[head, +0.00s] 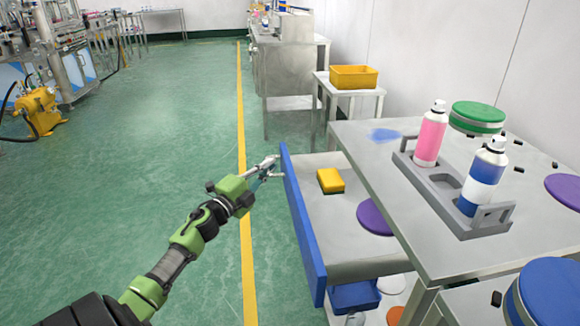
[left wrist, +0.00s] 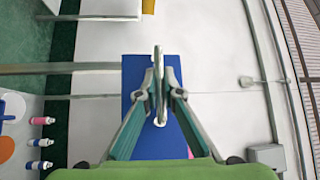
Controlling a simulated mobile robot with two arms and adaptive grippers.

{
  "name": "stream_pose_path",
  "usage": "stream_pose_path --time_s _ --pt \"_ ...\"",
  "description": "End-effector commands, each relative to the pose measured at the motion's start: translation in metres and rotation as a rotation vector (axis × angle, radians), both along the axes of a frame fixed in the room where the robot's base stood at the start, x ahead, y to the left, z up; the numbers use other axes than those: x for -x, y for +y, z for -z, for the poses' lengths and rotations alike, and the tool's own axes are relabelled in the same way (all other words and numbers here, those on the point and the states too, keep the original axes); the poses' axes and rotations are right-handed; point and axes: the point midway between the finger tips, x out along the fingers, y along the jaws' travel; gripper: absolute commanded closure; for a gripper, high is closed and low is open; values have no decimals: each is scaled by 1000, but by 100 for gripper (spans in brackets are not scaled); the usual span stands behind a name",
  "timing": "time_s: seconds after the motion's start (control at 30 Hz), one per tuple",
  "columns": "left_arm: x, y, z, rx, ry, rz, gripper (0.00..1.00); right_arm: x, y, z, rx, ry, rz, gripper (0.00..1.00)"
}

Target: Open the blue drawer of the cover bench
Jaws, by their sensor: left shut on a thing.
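The blue drawer (head: 304,226) of the cover bench (head: 400,196) is pulled out to the left, and its inside shows. A yellow block (head: 330,181) and a purple disc (head: 374,217) lie in it. My left gripper (head: 270,168) is at the far end of the drawer's blue front. In the left wrist view the gripper (left wrist: 158,88) is shut on the metal handle (left wrist: 158,70), in front of the blue drawer front (left wrist: 135,75). My right gripper is not in view.
On the bench top, a grey rack (head: 440,190) holds a pink can (head: 430,137) and a blue-and-white can (head: 484,180). A green round lid (head: 477,115) is behind. A yellow bin (head: 353,77) stands on a small table beyond. The green floor (head: 150,190) left of the drawer is clear.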

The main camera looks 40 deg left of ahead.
Motion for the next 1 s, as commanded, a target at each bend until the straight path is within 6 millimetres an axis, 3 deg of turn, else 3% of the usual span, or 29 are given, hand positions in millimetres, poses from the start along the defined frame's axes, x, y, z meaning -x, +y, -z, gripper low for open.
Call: stream_pose_path --time_s 0.3,0.83,0.9,1.0 --pt "33 27 2 1 4 3 100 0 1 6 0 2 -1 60" --pt "39 32 2 1 3 2 100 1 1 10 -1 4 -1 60" --pt "38 32 2 1 3 1 75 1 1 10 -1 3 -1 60" --pt "38 32 1 1 2 1 75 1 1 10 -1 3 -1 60"
